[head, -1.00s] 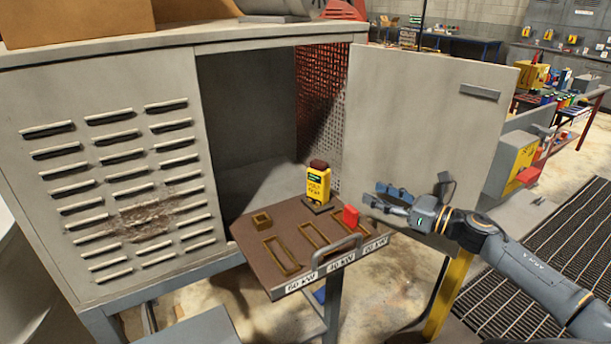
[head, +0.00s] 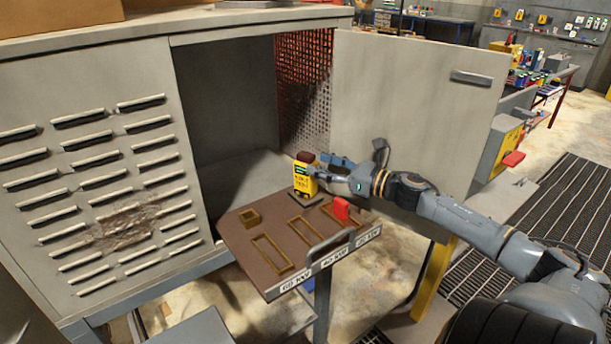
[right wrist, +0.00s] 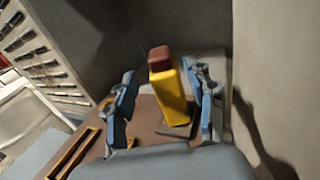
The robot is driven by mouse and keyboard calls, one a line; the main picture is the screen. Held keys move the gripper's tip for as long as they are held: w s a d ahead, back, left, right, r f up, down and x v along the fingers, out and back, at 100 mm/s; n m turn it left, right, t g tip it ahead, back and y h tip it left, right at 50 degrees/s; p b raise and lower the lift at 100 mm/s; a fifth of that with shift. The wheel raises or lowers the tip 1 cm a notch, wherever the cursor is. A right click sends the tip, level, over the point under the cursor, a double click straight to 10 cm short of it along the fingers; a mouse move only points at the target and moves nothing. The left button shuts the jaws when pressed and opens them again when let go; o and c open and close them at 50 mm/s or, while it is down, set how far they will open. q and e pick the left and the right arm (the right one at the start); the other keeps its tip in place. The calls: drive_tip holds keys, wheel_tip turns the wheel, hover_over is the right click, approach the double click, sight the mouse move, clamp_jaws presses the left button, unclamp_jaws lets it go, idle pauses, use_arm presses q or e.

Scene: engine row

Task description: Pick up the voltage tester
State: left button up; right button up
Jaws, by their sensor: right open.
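The voltage tester (head: 303,180) is a yellow box with a dark red-brown top and a dark label. It stands upright on the brown tray (head: 240,256) in front of the open cabinet. My right gripper (head: 327,172) is at its right side. In the right wrist view the tester (right wrist: 171,94) stands between the two blue fingers of the open gripper (right wrist: 166,100), with a visible gap on the left side. Contact on the right side cannot be told. My left gripper is not in view.
The tray has several rectangular brass-coloured frames (head: 271,255) and a red piece (head: 341,208) at its right. A handle (head: 330,245) rises at its front edge. The open cabinet door (head: 415,110) stands behind my right arm. The cabinet's louvred panel (head: 95,170) is at left.

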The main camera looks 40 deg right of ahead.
sight(314, 157)
drive_tip(key=shift+w+r, duration=0.2)
drive_tip(key=shift+w, duration=0.05)
drive_tip(key=p+x, duration=0.1)
drive_tip(key=x, duration=0.2)
drive_tip(key=shift+w+r+p, duration=0.25)
drive_tip(key=shift+r+p, duration=0.1)
drive_tip(key=shift+w+a+f, duration=0.1)
drive_tip(key=shift+w+a, duration=0.1)
drive_tip(key=shift+w, duration=0.45)
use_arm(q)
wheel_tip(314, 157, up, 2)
use_arm(e)
clamp_jaws()
